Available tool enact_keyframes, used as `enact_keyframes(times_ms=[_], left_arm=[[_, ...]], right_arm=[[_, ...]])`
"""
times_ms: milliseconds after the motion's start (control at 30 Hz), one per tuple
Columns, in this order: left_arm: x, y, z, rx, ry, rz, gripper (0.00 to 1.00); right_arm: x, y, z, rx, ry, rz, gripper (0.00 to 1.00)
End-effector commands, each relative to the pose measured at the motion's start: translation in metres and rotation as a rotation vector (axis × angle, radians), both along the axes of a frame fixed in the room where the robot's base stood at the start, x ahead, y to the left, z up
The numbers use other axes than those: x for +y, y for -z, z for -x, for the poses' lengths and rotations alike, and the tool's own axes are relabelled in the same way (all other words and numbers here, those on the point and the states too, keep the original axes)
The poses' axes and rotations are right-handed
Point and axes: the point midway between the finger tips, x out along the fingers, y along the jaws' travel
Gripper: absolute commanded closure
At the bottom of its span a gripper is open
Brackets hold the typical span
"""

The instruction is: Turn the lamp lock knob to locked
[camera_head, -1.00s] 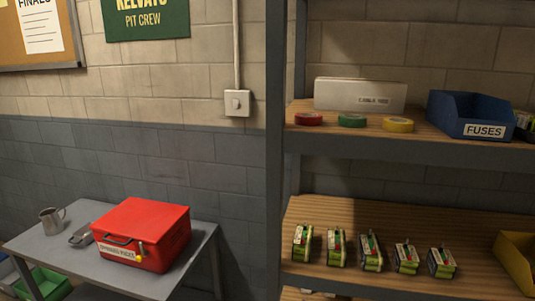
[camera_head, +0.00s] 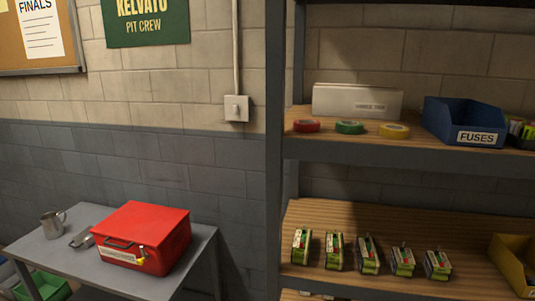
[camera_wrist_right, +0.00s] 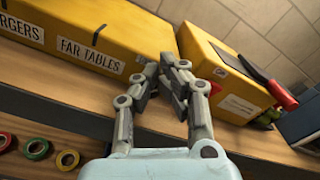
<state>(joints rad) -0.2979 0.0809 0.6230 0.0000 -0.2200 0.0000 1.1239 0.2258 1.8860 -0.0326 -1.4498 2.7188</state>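No lamp or lamp lock knob can be made out in either view. My right gripper (camera_wrist_right: 165,76) shows in the right wrist view. Its two fingers lean together with the tips almost meeting, and nothing shows between them. It is over a wooden shelf (camera_wrist_right: 52,105), in front of yellow boxes, one labelled FAR TABLES (camera_wrist_right: 125,42). Whether it touches them I cannot tell. My left gripper is in neither view.
A red case (camera_head: 155,232) and a mug (camera_head: 52,224) stand on a grey table (camera_head: 150,284). A wall switch (camera_head: 236,108) is left of the shelving. The shelves hold a blue FUSES bin (camera_head: 462,118), tape rolls (camera_head: 349,127) and several green-and-white units (camera_head: 367,254).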

Motion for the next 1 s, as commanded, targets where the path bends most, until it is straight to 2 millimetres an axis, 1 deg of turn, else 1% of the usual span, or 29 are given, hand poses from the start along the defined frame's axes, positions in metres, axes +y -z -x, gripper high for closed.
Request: enact_keyframes(times_ms=[33,167,667,1000], left_arm=[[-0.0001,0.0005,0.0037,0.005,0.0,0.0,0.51],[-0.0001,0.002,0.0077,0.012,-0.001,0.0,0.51],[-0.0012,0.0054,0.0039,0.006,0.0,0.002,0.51],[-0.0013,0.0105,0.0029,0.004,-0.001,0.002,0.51]], right_arm=[[0.0005,0.002,-0.0009,0.004,-0.002,-0.001,1.0],[0.0005,0.0034,-0.001,0.004,-0.002,-0.001,1.0],[0.0006,0.0082,-0.0015,0.009,-0.003,-0.002,1.0],[0.0073,0.0109,-0.0032,0.01,-0.005,-0.005,1.0]])
